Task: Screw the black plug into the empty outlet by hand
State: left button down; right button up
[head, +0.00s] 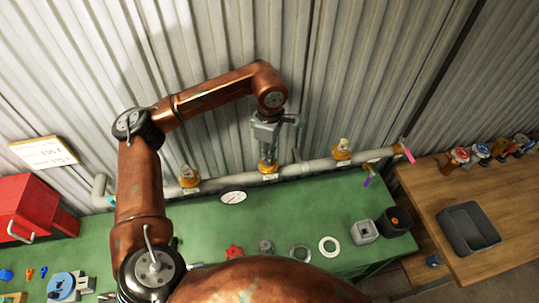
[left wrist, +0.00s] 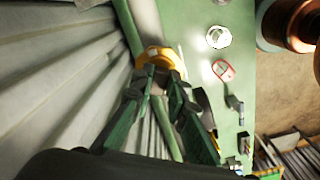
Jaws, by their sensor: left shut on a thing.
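A grey pipe (head: 312,167) runs along the back of the green bench, with brass-coloured outlets standing on it. The left outlet (head: 189,178) and right outlet (head: 343,151) carry pale fittings on top. My left gripper (head: 267,148) points down over the middle outlet (head: 267,167). In the left wrist view its green fingers (left wrist: 158,78) close together right at the yellow outlet rim (left wrist: 153,54). It is shut on a small piece, taken as the black plug, mostly hidden between the fingertips. I cannot tell whether its thread is engaged. My right gripper is not in view.
A corrugated wall stands close behind the pipe. The green bench (head: 205,225) holds a white gauge (head: 233,197), a red handwheel (head: 234,252), a white ring (head: 329,246) and a black cup (head: 397,221). A dark tray (head: 468,230) lies on the wooden table at right.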

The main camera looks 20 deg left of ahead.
pick_arm(q)
jog(key=m+b, duration=0.1)
jog(key=m, duration=0.1)
jog(key=shift+f+m, duration=0.1)
jog(key=shift+m, duration=0.3)
jog(key=shift+s+m, duration=0.1)
jog(key=shift+m, duration=1.1)
jog(key=m+b, duration=0.1)
jog(key=m, duration=0.1)
jog(key=shift+m+b, duration=0.3)
jog(key=shift+b, duration=0.05)
jog(key=m, duration=0.3)
jog(key=shift+s+a+b, duration=0.1)
jog(key=shift+b, duration=0.25)
jog(key=c, duration=1.7)
grip_release()
